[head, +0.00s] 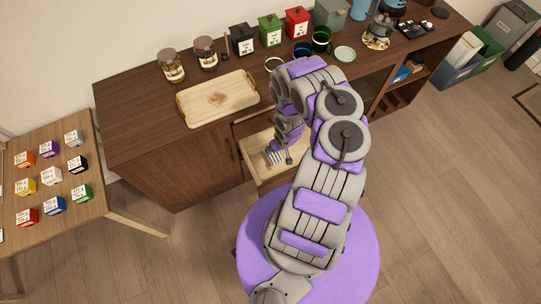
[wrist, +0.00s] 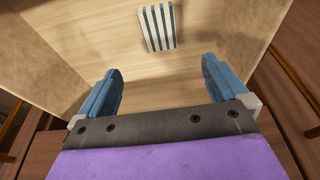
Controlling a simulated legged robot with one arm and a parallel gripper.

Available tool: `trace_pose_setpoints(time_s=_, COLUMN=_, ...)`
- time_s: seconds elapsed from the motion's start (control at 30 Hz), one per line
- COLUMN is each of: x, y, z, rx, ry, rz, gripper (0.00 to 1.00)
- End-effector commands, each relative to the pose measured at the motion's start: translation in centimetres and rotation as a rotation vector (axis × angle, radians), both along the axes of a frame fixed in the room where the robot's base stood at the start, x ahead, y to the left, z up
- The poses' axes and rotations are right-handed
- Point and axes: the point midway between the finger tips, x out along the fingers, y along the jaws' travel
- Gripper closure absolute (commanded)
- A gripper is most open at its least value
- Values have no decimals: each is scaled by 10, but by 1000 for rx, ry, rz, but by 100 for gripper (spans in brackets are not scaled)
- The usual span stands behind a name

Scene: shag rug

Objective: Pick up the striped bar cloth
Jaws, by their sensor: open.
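The striped bar cloth (wrist: 158,27), blue and white, lies on the floor of an open wooden drawer (wrist: 85,40), at the upper middle of the wrist view. In the head view a small striped patch that looks like the cloth (head: 273,157) shows in the drawer (head: 256,143), partly hidden by my arm. My gripper (wrist: 162,66) is open and empty, its two blue fingers wide apart. It points into the drawer, and the cloth lies beyond the fingertips, between their lines and not touched. In the head view my gripper (head: 289,150) hangs over the drawer.
The drawer walls stand close around my gripper. On the cabinet (head: 140,120) above are a wooden tray (head: 219,99), glass jars (head: 172,65), coloured canisters (head: 270,31) and cups. A side table (head: 95,200) with several small boxes stands at left.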

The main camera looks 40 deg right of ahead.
Motion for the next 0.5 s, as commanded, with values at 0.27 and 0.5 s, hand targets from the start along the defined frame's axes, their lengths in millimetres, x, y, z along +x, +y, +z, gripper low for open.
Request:
trace_pose_setpoints(time_s=0.27, x=14, y=3, z=-49, rx=-11, ry=-1, rz=-1, gripper=0)
trace_pose_setpoints(time_s=0.5, x=22, y=2, z=-84, rx=-12, ry=2, rz=1, gripper=0)
